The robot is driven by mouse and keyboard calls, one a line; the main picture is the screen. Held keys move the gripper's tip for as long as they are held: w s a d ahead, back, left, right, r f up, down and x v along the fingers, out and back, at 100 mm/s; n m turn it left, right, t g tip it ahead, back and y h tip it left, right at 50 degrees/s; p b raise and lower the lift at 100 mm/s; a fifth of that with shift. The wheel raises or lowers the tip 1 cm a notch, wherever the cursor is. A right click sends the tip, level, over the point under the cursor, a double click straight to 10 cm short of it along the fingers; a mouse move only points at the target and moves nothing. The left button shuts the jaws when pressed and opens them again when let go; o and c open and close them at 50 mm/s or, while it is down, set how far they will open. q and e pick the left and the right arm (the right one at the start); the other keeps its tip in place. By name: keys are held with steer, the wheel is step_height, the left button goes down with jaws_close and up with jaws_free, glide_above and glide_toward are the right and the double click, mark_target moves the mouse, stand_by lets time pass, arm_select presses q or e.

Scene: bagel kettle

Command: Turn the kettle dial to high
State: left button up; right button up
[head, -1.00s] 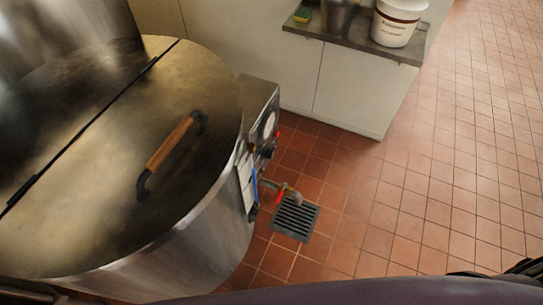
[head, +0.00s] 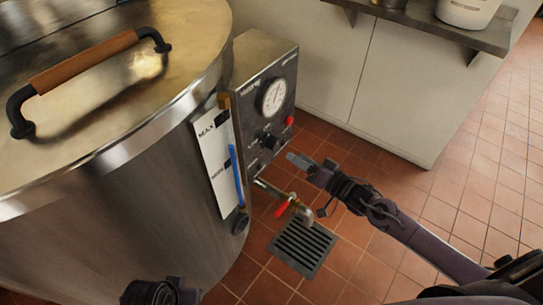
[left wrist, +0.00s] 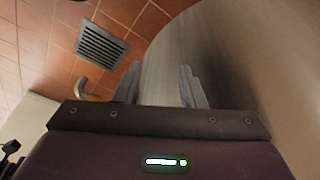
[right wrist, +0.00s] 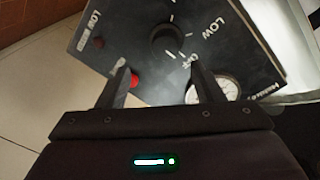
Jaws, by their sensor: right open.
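The steel kettle (head: 120,190) fills the left of the head view, with a dark control box (head: 262,85) on its side. The black dial (head: 267,140) is low on the box's front; it also shows in the right wrist view (right wrist: 167,39), with "Low" and "Off" lettering around it. I cannot tell its setting surely. My right gripper (head: 296,159) is open, just in front of the panel and apart from the dial. In the right wrist view the dial lies ahead, between and beyond the fingertips. My left gripper (left wrist: 158,82) appears open and empty beside the kettle wall.
A red light or button (head: 290,121) and a round gauge (head: 273,97) sit near the dial. A drain tap with a red handle (head: 282,208) sticks out below the box, above a floor grate (head: 303,247). A cabinet (head: 400,90) stands behind; tiled floor is free at right.

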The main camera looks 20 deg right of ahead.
mark_target(277, 145)
steer(key=x, duration=0.2)
steer(key=b+x, duration=0.1)
steer(key=x, duration=0.5)
steer(key=shift+s+a+r+b, duration=0.1)
steer(key=shift+a+r+b, duration=0.2)
steer(key=shift+a+r, duration=0.05)
arm_select(q)
steer(key=shift+w+d+t+h, duration=0.2)
steer(key=shift+d+t, duration=0.1)
steer(key=shift+d, duration=0.2)
steer(key=shift+w+d+t+h, duration=0.1)
steer(key=shift+w+d+t, duration=0.15)
steer(key=shift+d, duration=0.25)
arm_select(e)
steer(key=shift+c, duration=0.4)
steer(key=c, duration=0.9)
